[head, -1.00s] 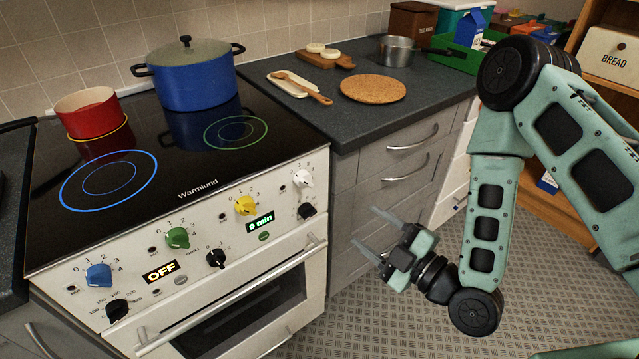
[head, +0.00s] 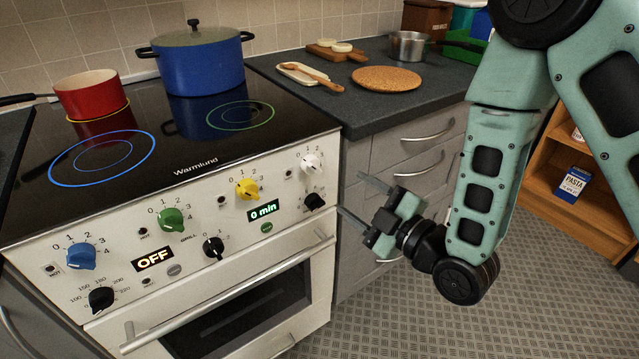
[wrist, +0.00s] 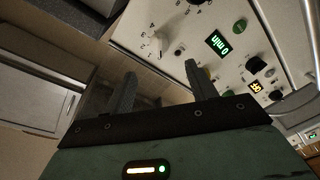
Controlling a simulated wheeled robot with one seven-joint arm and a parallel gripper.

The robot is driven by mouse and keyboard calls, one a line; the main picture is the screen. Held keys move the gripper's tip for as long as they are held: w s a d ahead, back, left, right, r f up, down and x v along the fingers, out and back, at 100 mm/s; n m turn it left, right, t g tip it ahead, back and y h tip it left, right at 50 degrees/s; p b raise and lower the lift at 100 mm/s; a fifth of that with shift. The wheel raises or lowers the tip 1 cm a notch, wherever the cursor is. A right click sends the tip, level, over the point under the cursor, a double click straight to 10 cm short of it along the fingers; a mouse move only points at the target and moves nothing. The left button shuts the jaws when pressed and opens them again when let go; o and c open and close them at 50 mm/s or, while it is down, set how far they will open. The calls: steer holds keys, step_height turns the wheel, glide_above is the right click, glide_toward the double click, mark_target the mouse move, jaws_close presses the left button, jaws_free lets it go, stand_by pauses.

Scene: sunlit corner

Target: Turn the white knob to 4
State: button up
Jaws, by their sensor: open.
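The white knob (head: 311,162) is at the upper right of the stove's front panel, with a number scale around it. In the wrist view the white knob (wrist: 158,43) is ahead of the fingers; I cannot tell which number its pointer is on. My gripper (head: 350,193) is open and empty, to the right of and a little below the knob in the head view, and apart from the panel. In the wrist view the two fingers of my gripper (wrist: 161,74) stand apart with nothing between them.
A black knob (head: 315,201) is just below the white one. A yellow knob (head: 247,188) and the "0 min" display (head: 263,210) are to its left. The oven handle (head: 230,290) juts out below. Grey drawers (head: 405,165) are behind my gripper. The floor is clear.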

mark_target(317, 170)
steer(key=p+x, duration=0.1)
steer(key=x, duration=1)
steer(key=shift+r, duration=0.1)
steer(key=c, duration=1)
